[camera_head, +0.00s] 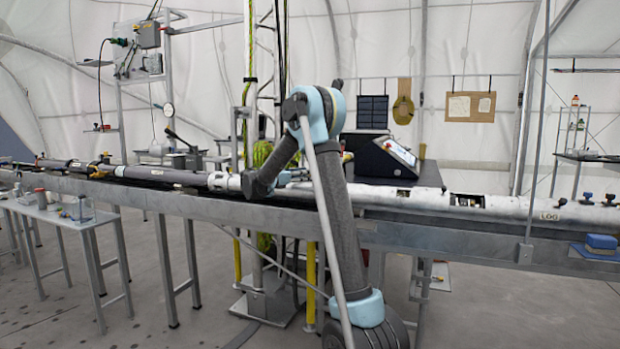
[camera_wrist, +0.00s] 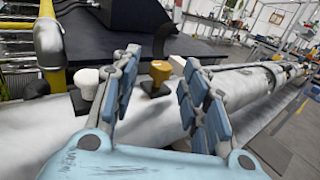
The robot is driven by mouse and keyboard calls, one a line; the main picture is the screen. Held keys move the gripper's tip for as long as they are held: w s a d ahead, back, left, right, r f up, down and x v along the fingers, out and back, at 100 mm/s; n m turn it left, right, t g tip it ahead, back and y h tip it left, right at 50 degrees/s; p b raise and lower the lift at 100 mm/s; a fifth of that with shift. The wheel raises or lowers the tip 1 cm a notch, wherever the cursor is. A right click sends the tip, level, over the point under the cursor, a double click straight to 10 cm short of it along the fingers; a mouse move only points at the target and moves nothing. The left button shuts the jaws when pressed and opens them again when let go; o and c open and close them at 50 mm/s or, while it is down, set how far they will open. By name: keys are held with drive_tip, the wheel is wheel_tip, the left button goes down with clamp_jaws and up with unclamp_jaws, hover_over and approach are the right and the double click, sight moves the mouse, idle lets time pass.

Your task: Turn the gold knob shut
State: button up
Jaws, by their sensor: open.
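The gold knob (camera_wrist: 160,72) stands upright on a black base on top of a long white tube. In the wrist view it shows between the two fingers of my gripper (camera_wrist: 161,60), a little beyond them. The fingers are open, with blue pads, and no contact with the knob shows. The white tube (camera_wrist: 235,90) also runs along the bench in the head view (camera_head: 405,195).
A white knob (camera_wrist: 88,78) on a black base sits left of the gold one. A dark console (camera_head: 380,158) stands behind the tube. A yellow post (camera_wrist: 49,45) rises at the left.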

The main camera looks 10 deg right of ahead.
drive_tip(key=v, duration=0.7)
drive_tip(key=shift+a, duration=0.4)
drive_tip(key=shift+s, duration=0.15)
drive_tip(key=s+d+f+m+g+y, duration=0.2)
drive_tip(key=s+d+f+m, duration=0.1)
drive_tip(key=s+d, duration=0.4)
drive_tip(key=s+d+f+m+g+y, duration=0.1)
drive_tip(key=s+d+f+m+y, duration=0.2)
drive_tip(key=s, duration=0.7)
drive_tip(key=s+d+f+m+g+y, duration=0.2)
drive_tip(key=s+d+m, duration=0.2)
drive_tip(key=s+d, duration=0.35)
drive_tip(key=s+a+f+m+y, duration=0.2)
drive_tip(key=s+f, duration=0.4)
drive_tip(key=s, duration=0.3)
drive_tip(key=s+a+f+m+y, duration=0.2)
drive_tip(key=s+f+m+y, duration=0.2)
drive_tip(key=s, duration=0.5)
drive_tip(key=s+a+f+m+y, duration=0.3)
drive_tip(key=s+f+m, duration=0.4)
drive_tip(key=s+f, duration=0.2)
drive_tip(key=shift+s+g, duration=0.2)
drive_tip(key=shift+g, duration=0.1)
